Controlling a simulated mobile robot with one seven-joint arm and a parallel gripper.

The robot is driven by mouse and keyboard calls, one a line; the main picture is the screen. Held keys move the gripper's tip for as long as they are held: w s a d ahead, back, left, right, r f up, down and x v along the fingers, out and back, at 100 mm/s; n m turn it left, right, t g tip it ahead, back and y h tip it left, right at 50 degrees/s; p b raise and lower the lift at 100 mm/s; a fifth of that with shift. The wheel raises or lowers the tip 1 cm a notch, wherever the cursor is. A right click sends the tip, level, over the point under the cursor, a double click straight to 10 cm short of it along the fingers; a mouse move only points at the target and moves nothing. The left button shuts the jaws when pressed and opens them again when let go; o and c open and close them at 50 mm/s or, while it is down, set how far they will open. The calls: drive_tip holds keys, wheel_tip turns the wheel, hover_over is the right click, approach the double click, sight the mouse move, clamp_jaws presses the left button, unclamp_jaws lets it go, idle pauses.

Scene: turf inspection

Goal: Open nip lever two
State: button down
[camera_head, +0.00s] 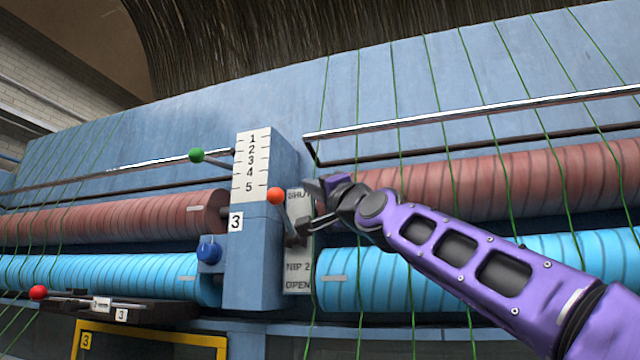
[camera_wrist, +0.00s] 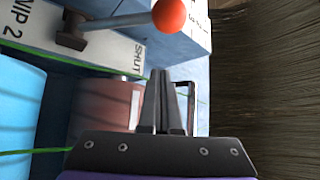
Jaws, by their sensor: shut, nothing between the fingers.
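The nip 2 lever has an orange ball knob (camera_head: 276,195) on a grey arm, standing at the SHUT end of its white plate (camera_head: 298,256). The plate reads SHUT at the top, then NIP 2 and OPEN at the bottom. In the wrist view the orange knob (camera_wrist: 172,16) is at the top and its shaft runs left to a dark pivot (camera_wrist: 75,30). My gripper (camera_head: 312,187) is just right of the knob and apart from it. In the wrist view my gripper (camera_wrist: 161,74) has its fingers together, empty, below the knob.
A blue post with a number scale (camera_head: 251,165) stands left of the plate. Red rollers (camera_head: 450,180) and cyan rollers (camera_head: 400,280) run across. A chrome rail (camera_head: 450,116) lies above. A green knob (camera_head: 197,155), blue knob (camera_head: 209,252) and red knob (camera_head: 38,292) are further left.

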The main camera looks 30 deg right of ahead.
sight(285, 216)
drive_tip(key=shift+w+a+f, duration=0.15)
drive_tip(key=shift+a+f, duration=0.15)
drive_tip(key=shift+a, duration=0.25)
drive_tip(key=shift+w+a+f, duration=0.15)
drive_tip(key=shift+a+f, duration=0.1)
drive_tip(key=shift+a, duration=0.3)
drive_tip(key=shift+w+a+f, duration=0.15)
drive_tip(key=shift+a+f, duration=0.15)
drive_tip(key=shift+a, duration=0.25)
drive_tip(key=shift+s+f+n+b, duration=0.1)
drive_tip(key=shift+f+n+b, duration=0.1)
drive_tip(key=shift+n+b, duration=0.3)
drive_tip(key=shift+a+f, duration=0.1)
drive_tip(key=shift+a, duration=0.1)
